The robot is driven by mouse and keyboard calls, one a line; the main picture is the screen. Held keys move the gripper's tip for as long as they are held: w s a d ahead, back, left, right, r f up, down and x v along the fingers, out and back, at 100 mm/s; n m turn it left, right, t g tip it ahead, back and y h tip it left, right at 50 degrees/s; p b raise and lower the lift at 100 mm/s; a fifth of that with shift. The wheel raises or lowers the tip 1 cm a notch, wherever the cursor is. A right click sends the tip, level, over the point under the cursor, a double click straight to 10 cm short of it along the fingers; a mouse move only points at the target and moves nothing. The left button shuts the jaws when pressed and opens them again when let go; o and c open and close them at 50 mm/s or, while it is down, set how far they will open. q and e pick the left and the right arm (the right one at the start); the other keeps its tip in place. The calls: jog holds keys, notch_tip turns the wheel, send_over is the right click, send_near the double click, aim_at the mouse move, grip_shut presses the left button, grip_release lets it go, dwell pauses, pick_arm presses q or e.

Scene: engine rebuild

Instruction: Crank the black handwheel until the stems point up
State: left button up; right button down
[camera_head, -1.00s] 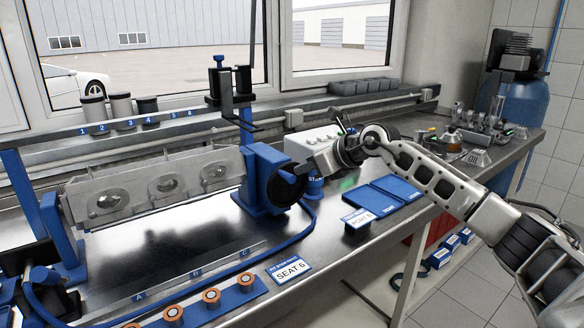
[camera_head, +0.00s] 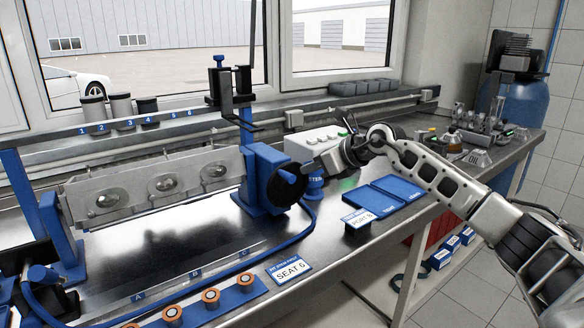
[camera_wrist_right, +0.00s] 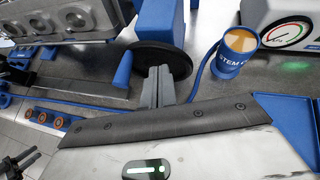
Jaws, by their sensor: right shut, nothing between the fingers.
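The black handwheel (camera_head: 286,186) is on the right end of the blue stand (camera_head: 262,170). It shows edge-on in the right wrist view (camera_wrist_right: 178,62), with a blue handle (camera_wrist_right: 123,70) at its left side. The grey cylinder head (camera_head: 148,183) is tilted on the stand, with a row of round ports facing forward. I cannot make out which way its stems point. My right gripper (camera_head: 308,170) is shut and empty. Its fingertips (camera_wrist_right: 158,74) overlap the wheel's rim in the wrist view; I cannot tell whether they touch.
A blue stem cup (camera_head: 314,186) and a grey gauge box (camera_head: 308,146) are close by the right gripper. Blue trays (camera_head: 384,194) lie right of it. A blue hose (camera_head: 303,228) curves below the wheel.

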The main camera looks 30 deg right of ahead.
jog(key=shift+d, duration=0.1)
jog(key=shift+d+f, duration=0.2)
jog(key=shift+d, duration=0.1)
jog(key=shift+s, duration=0.1)
jog(key=b+v, duration=0.2)
jog(key=v, duration=0.5)
jog(key=shift+s+r, duration=0.2)
jog(key=shift+s, duration=0.15)
jog(key=shift+d, duration=0.15)
dwell(0.3)
